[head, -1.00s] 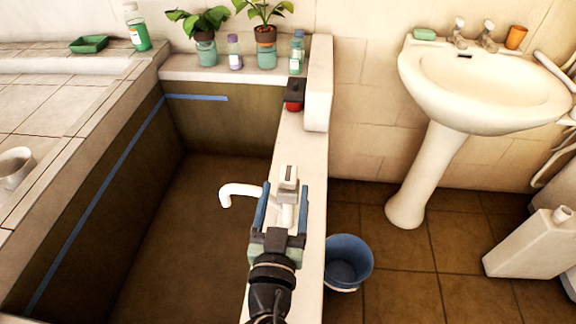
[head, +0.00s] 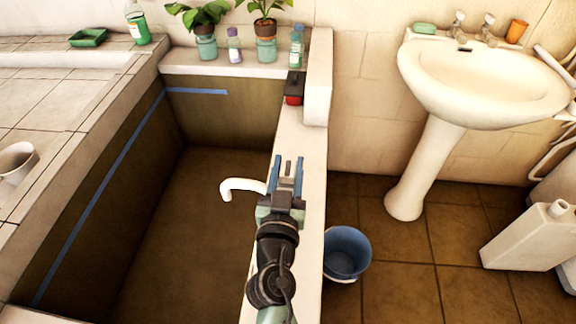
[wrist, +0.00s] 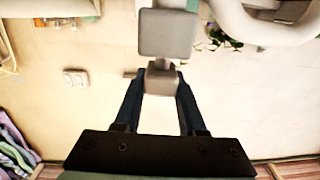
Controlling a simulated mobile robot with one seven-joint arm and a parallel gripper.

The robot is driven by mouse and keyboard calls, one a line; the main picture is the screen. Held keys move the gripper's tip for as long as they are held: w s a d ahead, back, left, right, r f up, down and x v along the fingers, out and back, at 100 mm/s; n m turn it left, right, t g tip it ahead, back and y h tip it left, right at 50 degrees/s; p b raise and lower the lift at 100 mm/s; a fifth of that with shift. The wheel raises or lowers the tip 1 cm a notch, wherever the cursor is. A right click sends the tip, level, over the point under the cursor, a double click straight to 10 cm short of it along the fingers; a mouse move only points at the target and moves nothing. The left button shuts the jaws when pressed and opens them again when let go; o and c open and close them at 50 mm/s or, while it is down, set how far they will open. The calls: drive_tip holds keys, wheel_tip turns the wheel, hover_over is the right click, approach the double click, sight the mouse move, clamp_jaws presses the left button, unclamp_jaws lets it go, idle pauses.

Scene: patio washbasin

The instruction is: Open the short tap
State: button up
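The short tap stands on the tub's right rim. Its white curved spout (head: 243,187) reaches left over the basin in the head view; its body is hidden behind my gripper. My gripper (head: 286,162) is over the tap, its blue fingers partly closed with the grey tap handle (wrist: 160,78) between them. In the wrist view the handle's narrow part fills the gap between the fingertips, and a larger grey block shows beyond it. The exact contact is hard to see.
A black and red item (head: 294,88) lies farther along the rim (head: 312,150). A blue bucket (head: 347,252) stands on the floor to the right, near a white pedestal washbasin (head: 480,85). Plants and bottles line the back ledge. The deep tub (head: 190,240) is empty.

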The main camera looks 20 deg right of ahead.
clamp_jaws()
